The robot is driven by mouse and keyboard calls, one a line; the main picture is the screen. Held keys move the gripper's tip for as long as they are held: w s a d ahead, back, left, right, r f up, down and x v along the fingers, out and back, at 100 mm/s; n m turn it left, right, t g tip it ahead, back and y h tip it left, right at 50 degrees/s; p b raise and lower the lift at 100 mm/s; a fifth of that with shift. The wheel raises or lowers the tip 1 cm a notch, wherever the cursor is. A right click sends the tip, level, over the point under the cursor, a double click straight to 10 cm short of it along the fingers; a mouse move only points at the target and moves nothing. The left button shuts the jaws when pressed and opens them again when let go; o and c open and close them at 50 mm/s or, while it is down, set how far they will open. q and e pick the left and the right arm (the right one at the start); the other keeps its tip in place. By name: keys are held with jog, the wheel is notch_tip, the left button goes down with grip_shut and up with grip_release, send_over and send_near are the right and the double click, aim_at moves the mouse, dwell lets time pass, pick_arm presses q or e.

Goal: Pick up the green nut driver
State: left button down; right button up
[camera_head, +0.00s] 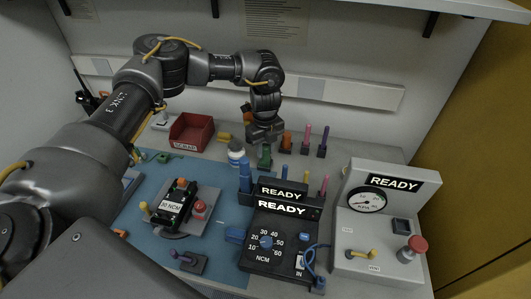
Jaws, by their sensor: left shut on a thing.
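My left gripper (265,138) reaches down from the back of the bench and is shut on the green nut driver (264,156). The green driver stands about upright below the fingers, and its upper part is hidden by them. I cannot tell whether its lower end still rests in a holder. Right of it stand an orange driver (287,142), a pink driver (306,138) and a purple driver (324,138). My right gripper is not in view.
In front are a black torque tester (274,246) and a blue cylinder (245,175). A gauge panel (385,235) stands right. A small unit (187,205) sits on the blue mat (146,237).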

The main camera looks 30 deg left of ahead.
pick_arm(q)
notch_tip(320, 180, up, 8)
jog(key=shift+f+b, duration=0.1)
jog(key=shift+b, duration=0.5)
jog(key=shift+r, duration=0.65)
jog(key=shift+r+p, duration=0.1)
jog(key=shift+p, duration=0.35)
jog(key=shift+d, duration=0.1)
